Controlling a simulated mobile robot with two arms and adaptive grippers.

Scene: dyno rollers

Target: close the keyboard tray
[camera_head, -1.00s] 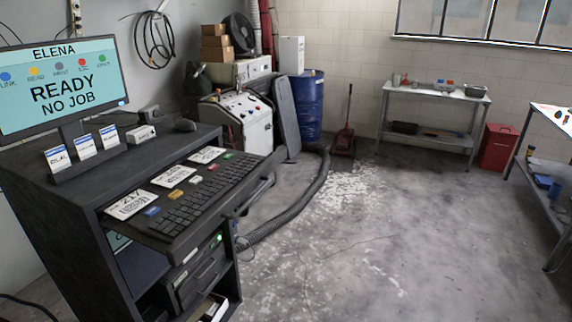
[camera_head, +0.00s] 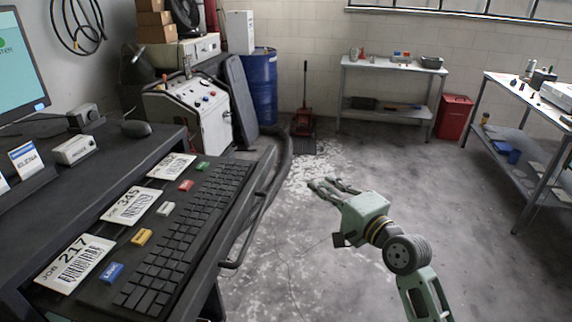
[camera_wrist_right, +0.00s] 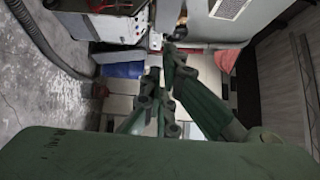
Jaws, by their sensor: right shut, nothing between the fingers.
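The keyboard tray (camera_head: 220,222) is pulled out from the black cabinet (camera_head: 155,152) at the left of the head view. It carries a black keyboard (camera_head: 190,222), coloured keys and several job cards (camera_head: 130,204). A dark handle (camera_head: 234,263) runs along its outer edge. My right gripper (camera_head: 322,187) is green, shut and empty. It is over the floor to the right of the tray, apart from the handle. Its fingers (camera_wrist_right: 165,75) also show in the right wrist view. My left gripper is not in view.
A monitor (camera_head: 22,70) and a mouse (camera_head: 136,129) are on the cabinet top. A machine (camera_head: 190,118), a blue barrel (camera_head: 261,85) and a red jack (camera_head: 304,120) stand at the back. A shelf table (camera_head: 545,95) is at the right. The middle floor is clear.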

